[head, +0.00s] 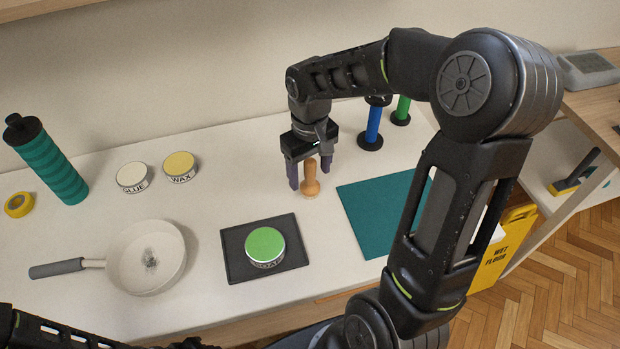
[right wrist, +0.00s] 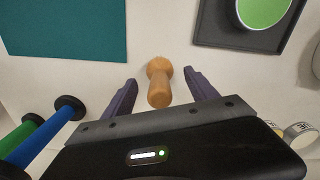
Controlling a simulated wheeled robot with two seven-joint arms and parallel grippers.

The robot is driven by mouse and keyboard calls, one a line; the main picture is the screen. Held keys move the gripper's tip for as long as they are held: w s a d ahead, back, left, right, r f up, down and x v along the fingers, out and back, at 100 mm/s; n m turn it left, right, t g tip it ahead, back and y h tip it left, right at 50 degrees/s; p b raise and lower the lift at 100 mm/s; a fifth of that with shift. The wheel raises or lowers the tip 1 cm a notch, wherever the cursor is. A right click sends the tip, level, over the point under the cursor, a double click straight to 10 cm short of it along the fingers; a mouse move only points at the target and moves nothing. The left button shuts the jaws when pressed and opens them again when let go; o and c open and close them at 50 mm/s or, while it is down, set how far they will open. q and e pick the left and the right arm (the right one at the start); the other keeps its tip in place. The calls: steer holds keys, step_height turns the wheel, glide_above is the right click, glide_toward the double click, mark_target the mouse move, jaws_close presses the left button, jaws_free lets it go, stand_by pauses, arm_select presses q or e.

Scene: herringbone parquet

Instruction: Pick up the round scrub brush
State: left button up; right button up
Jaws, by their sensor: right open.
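The round scrub brush, which I take to be the small wooden piece with a rounded knob (head: 311,187), stands upright on the white counter. It also shows in the right wrist view (right wrist: 159,90), between the fingertips. My right gripper (head: 310,173) is open and points down over the brush, one finger on each side. In the right wrist view, gaps show between the brush and both purple fingers (right wrist: 160,80), so it is not gripped.
A teal mat (head: 360,212) lies right of the brush. A dark tray (head: 236,262) with a green-topped tin (head: 265,244) is in front. Blue (head: 373,125) and green (head: 402,108) spools stand behind. A stained pan (head: 125,262), two tins and a teal bottle (head: 52,168) are left.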

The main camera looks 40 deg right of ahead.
mark_target(310, 161)
steer(key=shift+f, duration=1.4)
jaws_close()
steer(key=shift+r, duration=0.1)
step_height(310, 161, up, 10)
steer(key=shift+f, duration=0.1)
stand_by(0.7)
